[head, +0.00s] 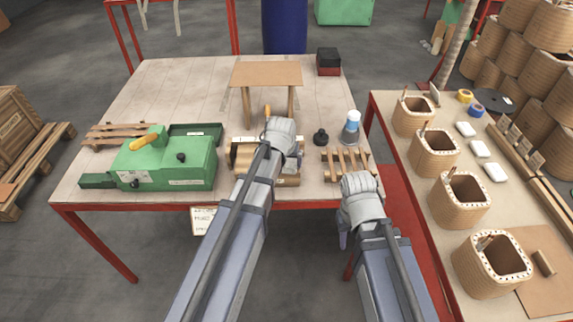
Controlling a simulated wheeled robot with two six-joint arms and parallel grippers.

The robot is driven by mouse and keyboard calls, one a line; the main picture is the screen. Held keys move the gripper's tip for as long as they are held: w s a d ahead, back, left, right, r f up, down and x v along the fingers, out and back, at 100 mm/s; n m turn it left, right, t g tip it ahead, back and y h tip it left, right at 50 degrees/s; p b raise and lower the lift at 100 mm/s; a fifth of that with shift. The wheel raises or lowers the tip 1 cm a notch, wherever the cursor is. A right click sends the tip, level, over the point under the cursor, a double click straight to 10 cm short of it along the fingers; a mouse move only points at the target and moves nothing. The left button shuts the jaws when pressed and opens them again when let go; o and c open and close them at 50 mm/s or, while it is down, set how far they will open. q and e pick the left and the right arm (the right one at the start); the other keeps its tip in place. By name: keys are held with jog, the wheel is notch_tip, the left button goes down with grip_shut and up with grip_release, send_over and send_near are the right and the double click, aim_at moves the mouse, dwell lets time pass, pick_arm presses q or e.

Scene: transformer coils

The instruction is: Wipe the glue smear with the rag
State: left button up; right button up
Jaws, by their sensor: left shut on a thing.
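My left gripper (283,128) is over the middle of the main table, at a wooden-framed coil piece (243,155). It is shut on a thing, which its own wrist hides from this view. I take it to be the rag, since no rag shows on the open parts of either table. The glue smear cannot be made out. My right gripper (357,182) is at the front right of the table, by a small slatted wooden rack (345,160). Its fingertips are hidden, so its opening cannot be seen.
A green machine (165,162) stands left on the table (190,85). A small wooden stand (266,75) is behind my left gripper. A side table holds several coils (460,200).

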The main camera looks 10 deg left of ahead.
pick_arm(q)
jog(key=shift+w+a, duration=0.3)
jog(key=shift+w, duration=0.55)
jog(key=shift+w+a, duration=0.25)
jog(key=shift+w, duration=0.65)
jog(key=shift+w+a, duration=0.2)
jog(key=shift+w, duration=0.65)
jog(key=shift+r, duration=0.1)
notch_tip(320, 180, up, 6)
jog(key=p, duration=0.6)
notch_tip(320, 180, up, 3)
jog(key=p, duration=0.3)
